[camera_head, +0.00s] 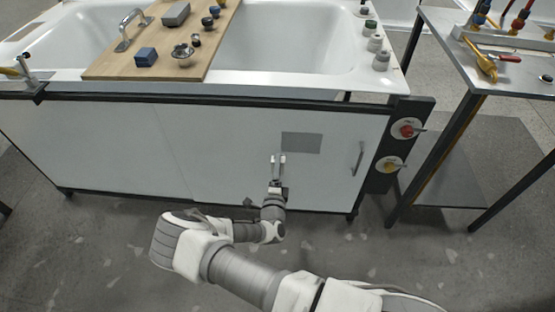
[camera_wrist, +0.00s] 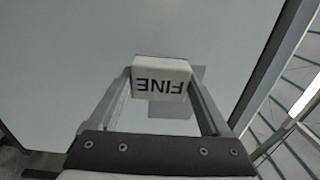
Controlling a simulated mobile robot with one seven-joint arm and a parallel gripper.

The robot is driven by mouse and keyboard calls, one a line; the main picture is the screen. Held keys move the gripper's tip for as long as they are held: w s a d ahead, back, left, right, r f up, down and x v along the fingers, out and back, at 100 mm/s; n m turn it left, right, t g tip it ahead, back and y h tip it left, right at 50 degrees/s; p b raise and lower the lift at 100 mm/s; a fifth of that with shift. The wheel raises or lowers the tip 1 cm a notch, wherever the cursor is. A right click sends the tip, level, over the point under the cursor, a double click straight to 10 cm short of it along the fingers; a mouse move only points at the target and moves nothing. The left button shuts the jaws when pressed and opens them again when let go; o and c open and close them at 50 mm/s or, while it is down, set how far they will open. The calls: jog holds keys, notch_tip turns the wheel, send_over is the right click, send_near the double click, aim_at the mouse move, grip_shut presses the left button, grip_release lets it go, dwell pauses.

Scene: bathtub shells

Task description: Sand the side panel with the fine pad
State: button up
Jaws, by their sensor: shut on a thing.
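My gripper (camera_head: 278,160) is shut on a pale pad (camera_wrist: 160,80), which shows the word FINE upside down in the wrist view. The side panel (camera_head: 225,150) is the white front of the bathtub unit. It has a grey rectangular patch (camera_head: 301,142) on its right part, and the patch also shows in the wrist view (camera_wrist: 183,110), partly hidden behind the pad. In the head view the gripper and pad are in front of the panel, just below and left of the patch. I cannot tell whether the pad touches the panel.
A vertical handle (camera_head: 358,158) is on the panel's right end. A dark post with a red knob (camera_head: 405,129) and a yellow knob (camera_head: 390,165) stands beside it. A wooden board (camera_head: 150,68) with several small items lies across the tub. A metal table (camera_head: 510,75) with tools stands at right.

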jog(key=shift+s, duration=0.15)
jog(key=shift+s+p, duration=0.5)
jog(key=shift+s, duration=0.95)
jog(key=shift+r, duration=0.1)
